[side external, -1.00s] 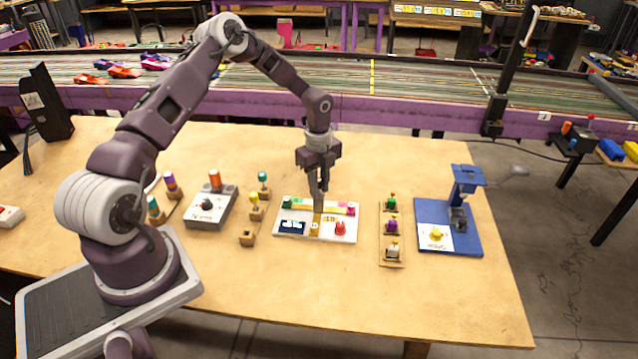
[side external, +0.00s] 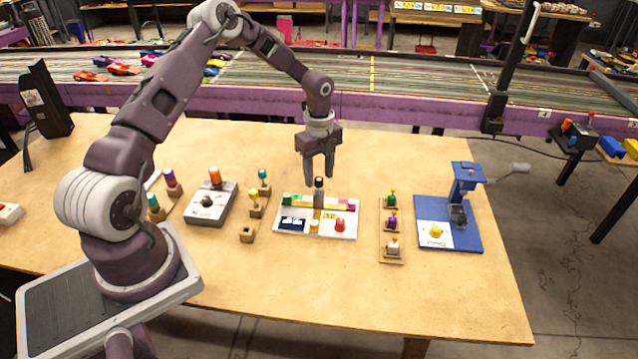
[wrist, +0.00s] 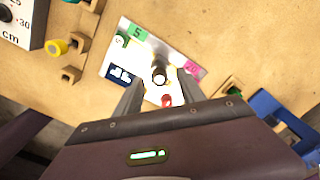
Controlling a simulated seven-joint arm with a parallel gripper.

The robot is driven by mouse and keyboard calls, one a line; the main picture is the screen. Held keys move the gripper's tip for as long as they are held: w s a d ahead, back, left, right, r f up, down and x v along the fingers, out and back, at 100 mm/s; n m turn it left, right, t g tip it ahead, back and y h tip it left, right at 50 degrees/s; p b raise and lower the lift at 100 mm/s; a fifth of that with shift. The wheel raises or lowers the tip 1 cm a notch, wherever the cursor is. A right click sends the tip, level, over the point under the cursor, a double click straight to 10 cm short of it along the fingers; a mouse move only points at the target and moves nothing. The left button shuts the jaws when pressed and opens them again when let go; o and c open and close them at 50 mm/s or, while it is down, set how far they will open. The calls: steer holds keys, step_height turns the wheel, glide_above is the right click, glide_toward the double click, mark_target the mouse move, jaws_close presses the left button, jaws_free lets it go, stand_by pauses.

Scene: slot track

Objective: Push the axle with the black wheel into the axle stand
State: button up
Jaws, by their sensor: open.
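The axle with the black wheel (side external: 319,186) stands upright in the white board (side external: 282,231), at the back middle of its top, with the black end up. It also shows in the wrist view (wrist: 159,73). My gripper (side external: 319,172) is open and empty just above it. In the wrist view my two fingers (wrist: 160,90) lie apart on either side, below the black end. A wooden rack (side external: 247,235) left of the board holds a teal-topped and a yellow-topped piece; its front holder is empty. I cannot tell which holder is the axle stand.
The board bears a coloured strip, a dark display and a red knob (side external: 340,226). A wooden strip with several small pieces (side external: 391,222) and a blue press (side external: 465,200) stand right. The table front is clear.

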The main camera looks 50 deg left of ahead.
steer(key=shift+r, duration=1.55)
steer(key=shift+r, duration=0.25)
steer(key=c, duration=0.3)
step_height(320, 180, up, 3)
steer(key=shift+r+n, duration=0.2)
steer(key=shift+n, duration=0.6)
jaws_close()
steer(key=shift+f, duration=2.9)
